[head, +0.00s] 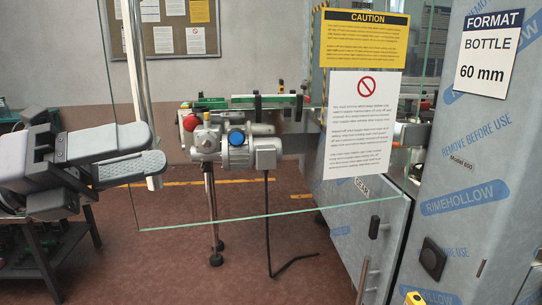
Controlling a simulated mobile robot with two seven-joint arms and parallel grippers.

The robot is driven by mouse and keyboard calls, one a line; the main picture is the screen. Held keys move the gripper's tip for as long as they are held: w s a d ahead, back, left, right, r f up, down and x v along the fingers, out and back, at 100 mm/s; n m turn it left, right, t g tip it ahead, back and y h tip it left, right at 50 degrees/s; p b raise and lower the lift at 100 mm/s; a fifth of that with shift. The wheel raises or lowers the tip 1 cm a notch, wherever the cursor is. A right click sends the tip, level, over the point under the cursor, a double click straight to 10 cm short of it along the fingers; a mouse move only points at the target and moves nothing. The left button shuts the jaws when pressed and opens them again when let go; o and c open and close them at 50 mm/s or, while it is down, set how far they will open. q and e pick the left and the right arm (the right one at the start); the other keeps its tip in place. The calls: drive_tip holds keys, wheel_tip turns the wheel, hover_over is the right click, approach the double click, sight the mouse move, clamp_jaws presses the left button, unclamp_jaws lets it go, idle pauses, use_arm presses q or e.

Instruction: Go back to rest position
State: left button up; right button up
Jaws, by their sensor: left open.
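My left gripper (154,150) reaches in from the left edge at mid-height. Its two grey fingers point right and are open, with nothing seen between them. It appears in front of the glass panel (270,212) and left of the motor unit (228,147); the distance to either is hard to tell. My right gripper is not in view.
A film-wrapped machine cabinet (455,220) fills the right side, with a handle (376,227) on its door. A dark table (45,255) is at lower left. The reddish floor (180,265) in the middle is mostly clear.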

use_arm(q)
drive_tip(key=w+a+f+n+t+y+p, duration=0.15)
drive_tip(key=f+n+t+y, duration=0.25)
drive_tip(key=f+n, duration=0.65)
drive_tip(key=w+a+f+n+t+y, duration=0.3)
drive_tip(key=f+n+t+y, duration=0.2)
drive_tip(key=f+n, duration=0.5)
drive_tip(key=w+a+f+n+t+y+p, duration=0.1)
drive_tip(key=w+a+f+n+t+y, duration=0.2)
drive_tip(key=f+n, duration=0.75)
drive_tip(key=s+d+f+n+g+y, duration=0.2)
drive_tip(key=s+f+n+g+y, duration=0.2)
drive_tip(key=s+f, duration=1.3)
wheel_tip(320, 180, down, 4)
drive_tip(key=n+g, duration=0.3)
drive_tip(key=shift+s+n+g+p, duration=0.15)
drive_tip(key=shift+n+g+p, duration=0.15)
drive_tip(key=shift+n+p, duration=0.1)
drive_tip(key=shift+r, duration=0.1)
